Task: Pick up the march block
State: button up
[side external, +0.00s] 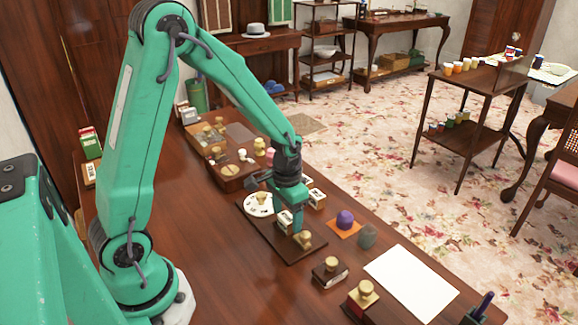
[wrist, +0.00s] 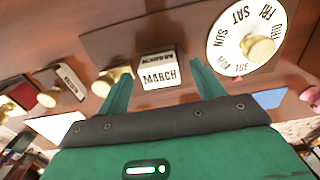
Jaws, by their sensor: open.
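The march block (wrist: 158,76) is a white block with MARCH in black letters on the face toward the wrist camera and more lettering on its upper face. In the side view a small white block (side external: 284,219), which looks like it, stands on a dark wooden board (side external: 296,253), partly hidden by my gripper. My gripper (side external: 290,212) is low over the board and points down. In the wrist view its two green fingers are open, one on each side of the block, with visible gaps. Whether the fingertips reach beside it is unclear.
A white weekday dial (side external: 258,204) with a brass knob lies close behind the block. Another brass knob (side external: 304,238) is close in front. A purple knob on an orange base (side external: 344,222), brass-knobbed stamps (side external: 329,272) and white paper (side external: 411,283) stand farther right.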

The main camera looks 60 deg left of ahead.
aim_at(287, 217)
jog(key=c, duration=1.1)
jog(key=shift+o, duration=0.2)
jog(key=shift+r, duration=0.1)
jog(key=shift+r, duration=0.8)
notch_tip(287, 217, up, 2)
jog(key=s+d+r, duration=0.5)
jog(key=d+r, duration=0.2)
jog(key=d, duration=0.3)
jog(key=shift+d, duration=0.3)
jog(key=shift+r, duration=0.1)
